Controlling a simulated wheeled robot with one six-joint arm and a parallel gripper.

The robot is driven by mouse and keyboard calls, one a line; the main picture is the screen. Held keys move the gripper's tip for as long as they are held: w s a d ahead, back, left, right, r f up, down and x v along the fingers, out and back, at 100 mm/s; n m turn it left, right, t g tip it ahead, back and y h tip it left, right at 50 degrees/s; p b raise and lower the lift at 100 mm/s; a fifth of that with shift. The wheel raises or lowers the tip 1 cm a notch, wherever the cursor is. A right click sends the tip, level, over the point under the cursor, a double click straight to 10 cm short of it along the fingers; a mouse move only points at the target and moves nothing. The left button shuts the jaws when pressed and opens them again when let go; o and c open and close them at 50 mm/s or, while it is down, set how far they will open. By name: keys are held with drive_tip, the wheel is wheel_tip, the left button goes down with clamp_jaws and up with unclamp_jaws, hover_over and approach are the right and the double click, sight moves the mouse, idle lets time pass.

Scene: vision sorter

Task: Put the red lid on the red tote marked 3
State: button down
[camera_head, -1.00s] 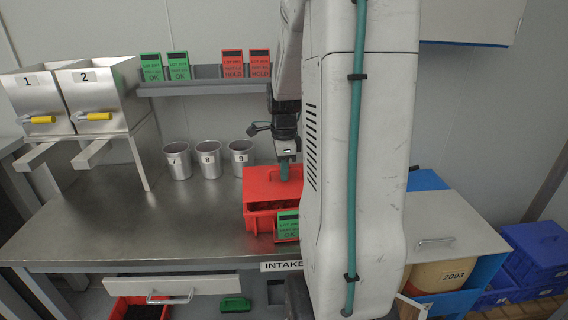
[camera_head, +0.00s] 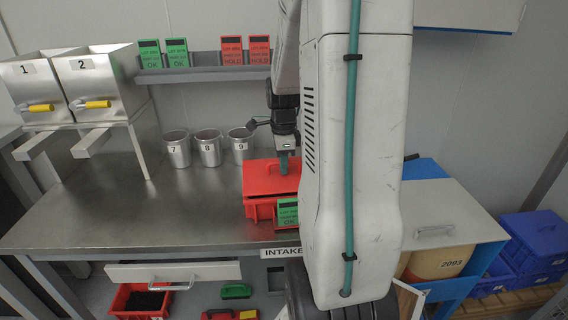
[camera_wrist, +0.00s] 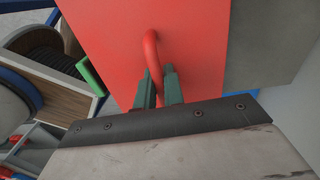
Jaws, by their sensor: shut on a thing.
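The red lid (camera_head: 262,181) with its loop handle is held by my gripper (camera_head: 284,172), whose green fingers are shut on the handle. A thin dark line shows between lid and tote; I cannot tell whether the lid is fully seated. The tote's number is not visible. In the wrist view, the lid (camera_wrist: 195,35) fills the upper middle and hides the tote, with the handle (camera_wrist: 152,55) between the fingers (camera_wrist: 160,88).
A green OK card (camera_head: 287,212) stands right in front of the tote. Metal cups 7, 8 and 9 (camera_head: 240,147) stand behind, to the left. The bench (camera_head: 150,215) left of the tote is clear. A shelf (camera_head: 210,74) with cards runs above. My arm hides the right side.

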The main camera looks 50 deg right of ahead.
drive_tip(key=shift+f, duration=0.4)
idle(0.4)
drive_tip(key=c, duration=1.4)
unclamp_jaws()
drive_tip(key=shift+c, duration=0.2)
wheel_tip(320, 180, up, 8)
drive_tip(key=shift+f, duration=0.1)
